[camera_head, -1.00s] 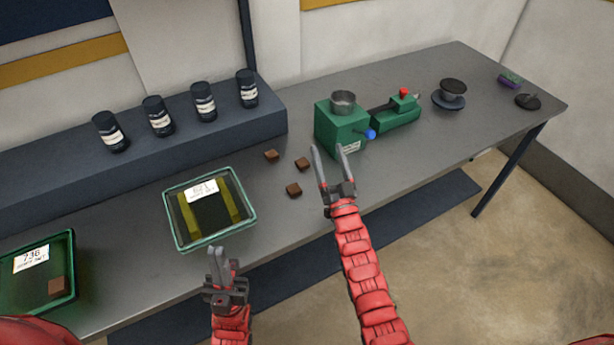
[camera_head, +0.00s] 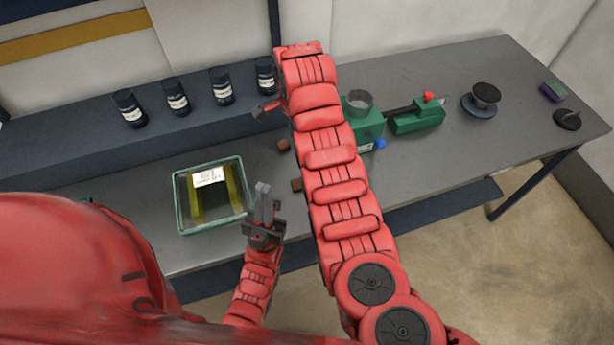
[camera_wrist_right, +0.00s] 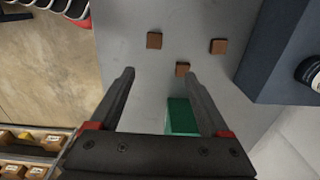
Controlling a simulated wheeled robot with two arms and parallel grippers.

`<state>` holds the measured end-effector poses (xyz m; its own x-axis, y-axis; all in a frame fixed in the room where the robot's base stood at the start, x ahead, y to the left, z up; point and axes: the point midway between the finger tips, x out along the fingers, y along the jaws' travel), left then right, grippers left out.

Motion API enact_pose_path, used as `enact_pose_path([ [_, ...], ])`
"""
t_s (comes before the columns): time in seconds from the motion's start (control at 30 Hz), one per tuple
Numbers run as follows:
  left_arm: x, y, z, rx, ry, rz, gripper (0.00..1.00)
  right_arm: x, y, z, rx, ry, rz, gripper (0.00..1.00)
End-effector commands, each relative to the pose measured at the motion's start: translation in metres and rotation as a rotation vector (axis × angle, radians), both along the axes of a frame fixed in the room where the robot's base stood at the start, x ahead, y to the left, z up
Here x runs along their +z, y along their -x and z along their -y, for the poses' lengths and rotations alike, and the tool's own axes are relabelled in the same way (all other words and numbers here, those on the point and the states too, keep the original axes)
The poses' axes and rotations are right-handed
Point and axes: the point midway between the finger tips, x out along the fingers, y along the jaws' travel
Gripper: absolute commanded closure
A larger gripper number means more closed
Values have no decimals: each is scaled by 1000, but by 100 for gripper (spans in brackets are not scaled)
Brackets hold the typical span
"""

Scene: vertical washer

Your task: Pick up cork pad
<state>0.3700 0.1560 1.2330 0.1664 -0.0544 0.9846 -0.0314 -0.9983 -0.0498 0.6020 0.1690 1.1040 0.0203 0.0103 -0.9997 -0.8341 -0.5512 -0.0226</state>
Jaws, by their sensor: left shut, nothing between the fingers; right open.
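Three small brown square cork pads lie on the grey table. In the right wrist view one pad (camera_wrist_right: 182,69) lies near the right fingertip, with another (camera_wrist_right: 154,41) and a third (camera_wrist_right: 218,46) farther ahead. In the head view two pads show, one (camera_head: 283,145) and another (camera_head: 297,185), partly behind my right arm. My right gripper (camera_wrist_right: 158,74) is open and empty above the table; in the head view my arm mostly hides it. My left gripper (camera_head: 263,188) is shut and empty at the table's front edge, right of the green-rimmed tray (camera_head: 177,205).
A green machine (camera_head: 370,132) with a metal cup and a second green device (camera_head: 418,119) stand right of my right arm. Several dark jars (camera_head: 177,97) stand on the raised blue shelf (camera_head: 80,150). A black spool (camera_head: 482,98) stands farther right.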

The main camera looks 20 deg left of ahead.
Motion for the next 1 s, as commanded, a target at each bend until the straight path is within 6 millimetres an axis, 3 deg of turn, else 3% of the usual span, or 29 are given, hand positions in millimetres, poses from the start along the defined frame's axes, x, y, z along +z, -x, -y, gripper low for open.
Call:
enact_pose_path([
  [0.13, -4, 0, 0, 0, 0, 0, 100, -7, 8, 1, -10, 14, -28, 20],
  [0.27, -12, 0, 0, 0, 0, 0, 100, -31, 7, 3, -11, 13, -30, 20],
  [0.5, -60, 0, 0, 0, 0, 0, 100, -87, 7, 1, -9, 9, -24, 20],
  [0.63, -79, 0, 0, 0, 0, 0, 100, -106, 7, 1, -9, 9, -23, 20],
  [0.7, -59, 0, 0, 0, 0, 0, 100, -104, 8, 1, -8, 13, -27, 20],
  [0.87, -55, 0, 0, 0, 0, 0, 100, -118, 7, 0, -7, 10, -22, 20],
  [1.0, -40, 0, 0, 0, 0, 0, 100, -127, 11, 1, -6, 13, -27, 20],
])
